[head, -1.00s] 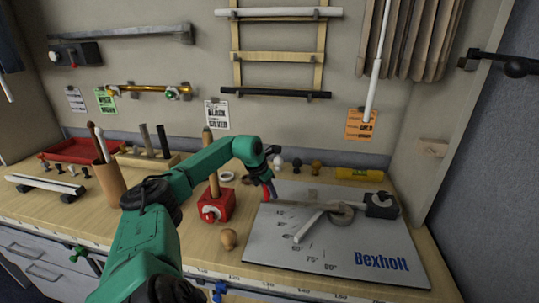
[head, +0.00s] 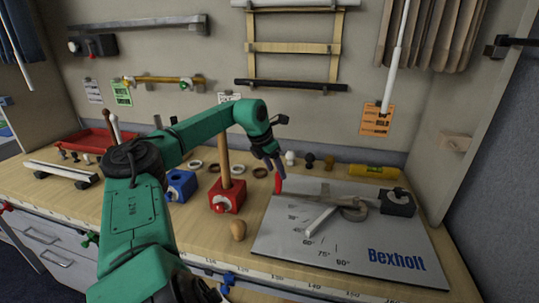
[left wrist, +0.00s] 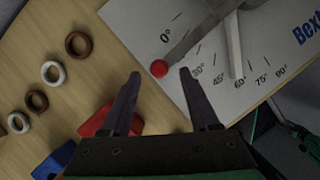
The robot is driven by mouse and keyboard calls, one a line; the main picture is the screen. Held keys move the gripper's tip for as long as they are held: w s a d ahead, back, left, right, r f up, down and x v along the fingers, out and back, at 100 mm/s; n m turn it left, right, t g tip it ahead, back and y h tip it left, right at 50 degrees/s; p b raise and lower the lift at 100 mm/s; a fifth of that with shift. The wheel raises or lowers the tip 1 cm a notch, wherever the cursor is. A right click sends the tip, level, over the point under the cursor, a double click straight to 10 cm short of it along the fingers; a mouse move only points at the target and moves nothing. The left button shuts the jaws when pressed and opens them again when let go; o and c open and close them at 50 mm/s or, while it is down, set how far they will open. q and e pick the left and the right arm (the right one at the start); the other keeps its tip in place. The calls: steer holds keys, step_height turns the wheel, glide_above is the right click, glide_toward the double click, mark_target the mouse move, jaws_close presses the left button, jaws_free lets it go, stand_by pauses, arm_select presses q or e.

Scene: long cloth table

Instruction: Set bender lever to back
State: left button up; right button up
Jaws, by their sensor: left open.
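The bender is a grey plate (head: 290,245) marked "Bexholt" with an angle scale, at the right of the table. Its dark lever lies along the plate's back edge near the 0° mark, with a red knob (head: 279,184) at its left end. A lighter bar (head: 320,220) slants forward from the pivot. My left gripper (head: 273,162) is open, pointing down at the knob. In the left wrist view the red knob (left wrist: 159,68) shows between the fingertips, near their ends; I cannot tell whether they touch it. My right gripper is out of view.
A red block with a wooden post (head: 226,195) and a blue block (head: 180,185) stand left of the plate. Several rings and small knobs lie behind, with a yellow cylinder (head: 374,171) at the back right.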

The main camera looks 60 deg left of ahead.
arm_select(q)
steer(key=v, duration=0.6)
steer(key=shift+r+b, duration=0.4)
steer(key=shift+s+d, duration=0.1)
steer(key=shift+s, duration=0.05)
